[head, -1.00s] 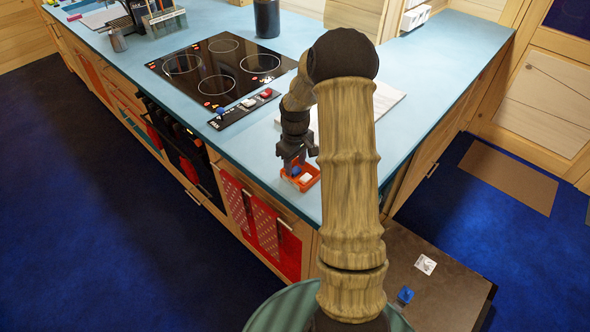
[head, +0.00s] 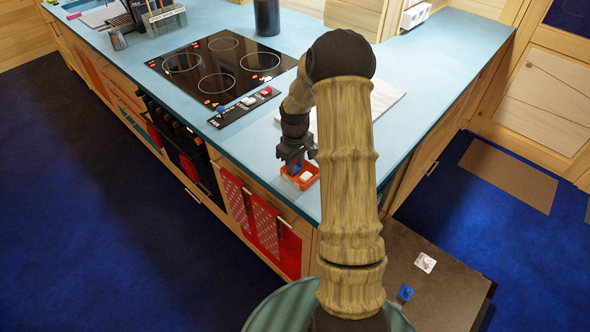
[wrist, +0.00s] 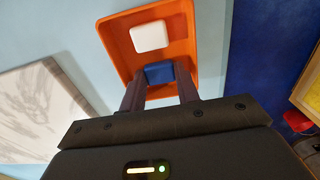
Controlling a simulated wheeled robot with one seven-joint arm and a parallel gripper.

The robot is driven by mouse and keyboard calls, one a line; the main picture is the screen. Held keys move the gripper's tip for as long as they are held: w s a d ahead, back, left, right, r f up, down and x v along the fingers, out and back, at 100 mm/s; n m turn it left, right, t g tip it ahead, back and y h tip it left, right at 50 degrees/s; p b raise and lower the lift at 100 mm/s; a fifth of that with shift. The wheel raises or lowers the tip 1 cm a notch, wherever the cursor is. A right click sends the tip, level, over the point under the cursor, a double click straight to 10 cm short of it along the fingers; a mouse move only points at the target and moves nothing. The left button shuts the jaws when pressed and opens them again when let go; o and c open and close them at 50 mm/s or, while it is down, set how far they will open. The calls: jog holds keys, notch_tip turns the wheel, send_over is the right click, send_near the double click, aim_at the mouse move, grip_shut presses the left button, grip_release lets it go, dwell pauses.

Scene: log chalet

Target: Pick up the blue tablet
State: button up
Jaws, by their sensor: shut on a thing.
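My gripper (head: 297,168) is over the orange tray (head: 314,182) near the counter's front corner. In the wrist view my gripper (wrist: 160,78) has its two fingers on either side of the blue tablet (wrist: 160,70) and is shut on it. The tablet shows as a small blue patch in the head view, partly hidden by the fingers. A white tablet (wrist: 150,36) lies in the orange tray (wrist: 118,45), just beyond the blue one. I cannot tell whether the blue tablet still touches the tray floor.
A black cooktop (head: 215,70) lies behind, with a dark strip (head: 230,113) bearing small coloured pieces in front of it. A pale board (head: 385,100) lies to the right. Below, a dark surface (head: 440,290) holds a blue piece (head: 405,292) and a white piece (head: 425,263).

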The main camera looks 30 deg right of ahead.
aim_at(295, 168)
notch_tip(295, 168, up, 10)
jog(key=b, duration=0.1)
dwell(0.5)
dwell(0.4)
